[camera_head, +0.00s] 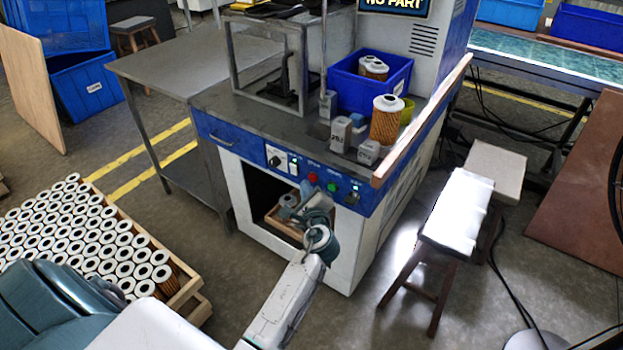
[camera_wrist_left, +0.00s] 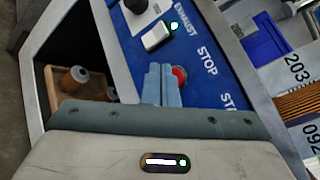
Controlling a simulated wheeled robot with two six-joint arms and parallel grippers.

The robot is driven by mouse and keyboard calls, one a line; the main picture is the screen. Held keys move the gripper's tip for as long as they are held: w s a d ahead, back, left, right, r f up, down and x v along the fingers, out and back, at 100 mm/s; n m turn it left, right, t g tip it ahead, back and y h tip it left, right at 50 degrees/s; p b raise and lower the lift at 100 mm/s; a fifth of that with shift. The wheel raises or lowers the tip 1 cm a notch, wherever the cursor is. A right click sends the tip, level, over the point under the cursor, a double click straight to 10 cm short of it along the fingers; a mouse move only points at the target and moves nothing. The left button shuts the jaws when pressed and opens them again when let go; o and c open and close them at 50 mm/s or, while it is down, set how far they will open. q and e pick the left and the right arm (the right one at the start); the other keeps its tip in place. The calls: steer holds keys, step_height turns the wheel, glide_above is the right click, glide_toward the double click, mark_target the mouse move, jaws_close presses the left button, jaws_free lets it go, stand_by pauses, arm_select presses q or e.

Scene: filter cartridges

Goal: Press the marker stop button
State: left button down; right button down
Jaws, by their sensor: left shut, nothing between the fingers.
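The red stop button (camera_head: 312,177) sits on the blue control panel of the marking machine, left of a green-lit button (camera_head: 333,187). In the left wrist view the red button (camera_wrist_left: 181,74) shows beside the word STOP and is partly hidden by my fingers. My left gripper (camera_head: 307,188) is shut and empty, its tips just in front of the panel at the red button. In the left wrist view the closed blue-grey fingers (camera_wrist_left: 163,72) overlap the button's left side. I cannot tell whether they touch it. My right gripper is not in view.
A white switch with a green light (camera_wrist_left: 156,36) and a black knob (camera_head: 274,158) are left of the button. Below is an open bay with a wooden tray (camera_wrist_left: 73,97) of cartridges. A wooden rail (camera_head: 425,120) edges the machine top; a stool (camera_head: 455,215) stands right.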

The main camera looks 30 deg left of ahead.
arm_select(q)
steer(key=shift+w, duration=0.1)
steer(key=shift+w, duration=0.3)
steer(key=shift+w, duration=0.35)
stand_by(0.8)
steer(key=shift+s, duration=0.1)
steer(key=shift+s+p, duration=0.35)
steer(key=shift+s, duration=0.3)
steer(key=s+p, duration=0.1)
steer(key=s, duration=0.4)
steer(key=shift+a, duration=0.2)
